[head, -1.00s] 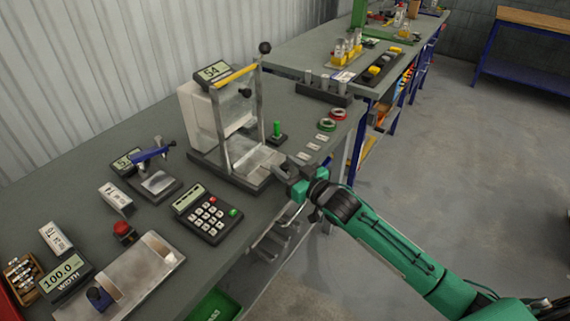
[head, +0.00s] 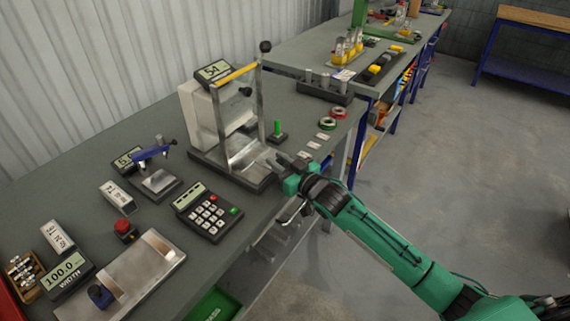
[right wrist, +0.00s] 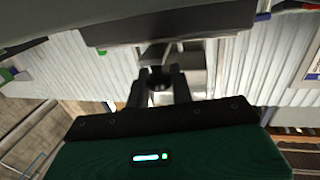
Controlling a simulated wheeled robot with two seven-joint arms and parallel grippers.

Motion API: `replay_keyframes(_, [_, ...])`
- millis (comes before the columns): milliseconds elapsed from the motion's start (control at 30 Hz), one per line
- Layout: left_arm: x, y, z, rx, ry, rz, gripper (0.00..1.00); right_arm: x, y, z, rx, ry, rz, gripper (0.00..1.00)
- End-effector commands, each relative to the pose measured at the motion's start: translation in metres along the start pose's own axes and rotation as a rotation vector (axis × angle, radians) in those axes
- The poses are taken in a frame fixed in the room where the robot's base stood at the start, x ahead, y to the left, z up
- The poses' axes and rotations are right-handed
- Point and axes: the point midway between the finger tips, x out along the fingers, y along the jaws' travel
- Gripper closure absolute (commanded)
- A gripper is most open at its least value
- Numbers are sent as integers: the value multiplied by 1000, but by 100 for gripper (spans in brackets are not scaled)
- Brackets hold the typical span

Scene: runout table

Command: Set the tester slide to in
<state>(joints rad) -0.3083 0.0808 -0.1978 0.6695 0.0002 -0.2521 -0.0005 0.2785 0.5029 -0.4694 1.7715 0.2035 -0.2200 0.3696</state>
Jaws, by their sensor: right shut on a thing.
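The tester (head: 212,125) stands near the middle of the bench, with a pale housing, a metal frame, a yellow bar and a display reading 54. Its metal slide (head: 247,157) lies low in the frame on the dark base (head: 228,171). My right gripper (head: 279,166) is at the base's front right edge, by the slide's outer end. In the right wrist view its fingers (right wrist: 162,85) are shut on a small dark knob (right wrist: 160,77). In the head view the arm and fingers hide this grip. My left gripper is not in view.
A keypad unit (head: 208,212) sits in front of the tester. A green peg on a block (head: 278,131) and green and red rings (head: 327,124) lie to the right. A metal plate (head: 130,275) lies front left. The floor right of the bench is open.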

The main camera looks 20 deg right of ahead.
Motion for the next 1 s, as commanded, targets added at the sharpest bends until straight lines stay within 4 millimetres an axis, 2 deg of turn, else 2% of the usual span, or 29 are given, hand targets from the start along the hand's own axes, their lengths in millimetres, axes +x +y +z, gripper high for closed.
replay_keyframes(100, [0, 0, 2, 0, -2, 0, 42, 13, -3, -1, 1, 2, -1, 100])
replay_keyframes(367, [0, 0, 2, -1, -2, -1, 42, 13, -3, 0, 0, 0, 0, 100])
replay_keyframes(400, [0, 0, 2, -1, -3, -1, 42, 13, -3, 0, 0, 0, 0, 69])
replay_keyframes(467, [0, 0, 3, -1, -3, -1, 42, 13, -3, 0, 0, 0, 0, 58])
replay_keyframes(800, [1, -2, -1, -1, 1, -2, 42, 11, -3, 0, 0, 0, -1, 57])
replay_keyframes(1000, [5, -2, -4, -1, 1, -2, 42, -12, -3, 2, -1, -1, -1, 57])
